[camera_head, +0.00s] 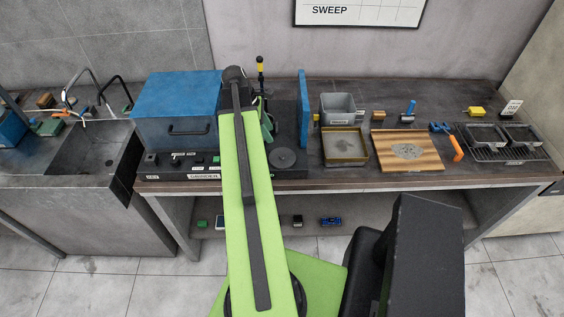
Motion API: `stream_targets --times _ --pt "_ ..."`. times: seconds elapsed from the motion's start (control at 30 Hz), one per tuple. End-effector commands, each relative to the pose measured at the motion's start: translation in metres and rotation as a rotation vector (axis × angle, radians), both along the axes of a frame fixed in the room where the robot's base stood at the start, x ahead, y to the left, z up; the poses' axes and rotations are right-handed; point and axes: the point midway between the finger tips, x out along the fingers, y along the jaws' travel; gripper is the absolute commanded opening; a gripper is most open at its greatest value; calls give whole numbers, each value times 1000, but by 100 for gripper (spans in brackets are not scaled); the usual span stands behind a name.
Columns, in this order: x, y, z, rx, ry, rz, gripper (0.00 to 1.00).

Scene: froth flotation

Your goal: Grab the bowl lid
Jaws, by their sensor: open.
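A dark round disc with a small raised centre (284,158), which looks like the bowl lid, lies flat on the dark right part of the grinder unit. My green arm reaches over the bench just left of it. My gripper (267,127) shows only in part beyond the arm, behind and slightly left of the disc, apart from it. Its jaws are open, and nothing shows between them. The arm hides part of the gripper and of the grinder's middle.
A blue grinder box (178,105) stands left of my arm, and an upright blue panel (304,110) stands right of the disc. Further right are a grey bin (339,107), a square tray (345,161) and a wooden board (425,165). A sink (90,148) is far left.

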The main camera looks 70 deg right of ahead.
Motion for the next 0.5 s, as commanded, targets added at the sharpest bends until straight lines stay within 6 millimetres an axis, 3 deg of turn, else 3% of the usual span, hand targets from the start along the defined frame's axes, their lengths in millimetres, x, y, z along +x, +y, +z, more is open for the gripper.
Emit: stream_targets --times 0.03,0.2,0.3,0.5 --pt "-5 -1 -24 0 0 -1 46" --pt "-18 -6 -58 0 0 -1 46" --pt "-23 -8 -67 -1 0 0 46" --pt "-24 -9 -67 -1 0 1 46"
